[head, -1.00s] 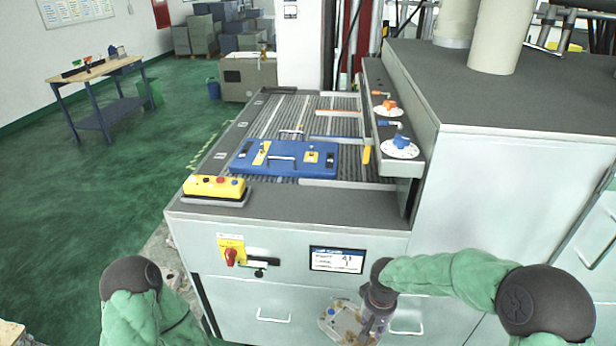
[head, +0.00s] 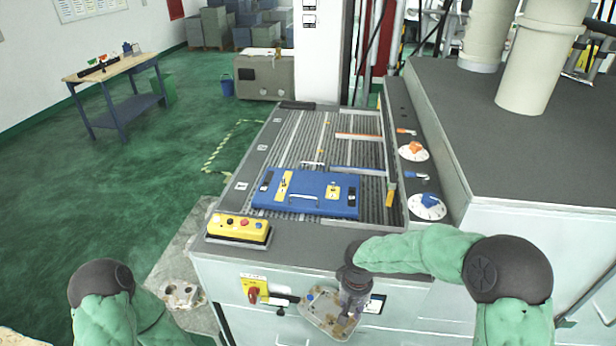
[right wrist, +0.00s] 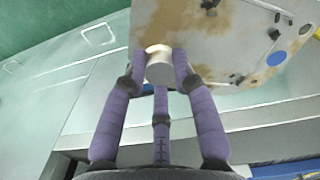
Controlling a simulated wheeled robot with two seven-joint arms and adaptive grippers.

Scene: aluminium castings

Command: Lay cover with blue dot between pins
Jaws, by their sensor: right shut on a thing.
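The cover (head: 322,318) is a grey, brown-stained plate with a blue dot (head: 310,297) near one corner. My right gripper (head: 352,296) is shut on it, holding it in front of the machine's front panel. In the right wrist view the purple fingers (right wrist: 160,68) close around a round boss on the cover (right wrist: 215,50), and the blue dot (right wrist: 277,58) shows at its right. A blue plate (head: 310,205) with yellow blocks and a handle lies on the roller bed, beyond the cover; I cannot make out pins for certain. My left gripper is out of view.
A yellow button box (head: 240,228) stands at the bed's near left corner. Orange and blue valve handles (head: 427,203) line the right side. The tall grey housing (head: 520,140) bounds the right. A pale casting (head: 183,294) lies low at left.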

